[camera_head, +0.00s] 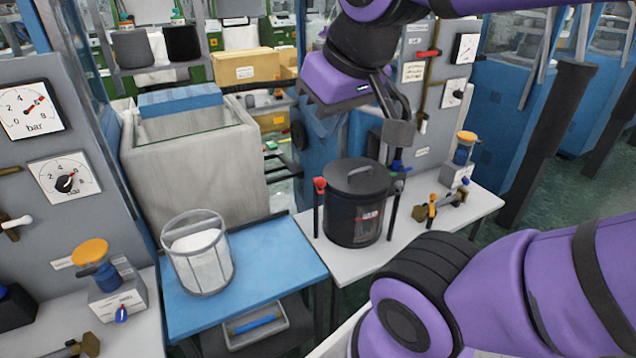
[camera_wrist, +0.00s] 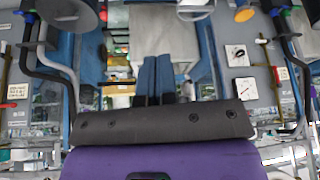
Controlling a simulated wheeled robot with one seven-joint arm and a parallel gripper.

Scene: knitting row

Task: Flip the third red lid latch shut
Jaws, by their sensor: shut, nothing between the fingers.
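A red-topped latch (camera_head: 320,186) stands upright at the pot's left side. A dark upright post (camera_head: 394,205) stands at its right side; I cannot tell whether it is another latch. My gripper (camera_head: 400,165) reaches down above the pot's right side, and its tips appear near the top of that post. I cannot tell whether they touch. In the wrist view, my gripper's fingers (camera_wrist: 156,60) lie close together with nothing between them. Other latches cannot be made out.
A small valve unit (camera_head: 464,160) and brass fittings (camera_head: 440,208) are to the right. A gauge panel (camera_head: 440,75) rises behind. A grey tank (camera_head: 195,165) is at the back left.

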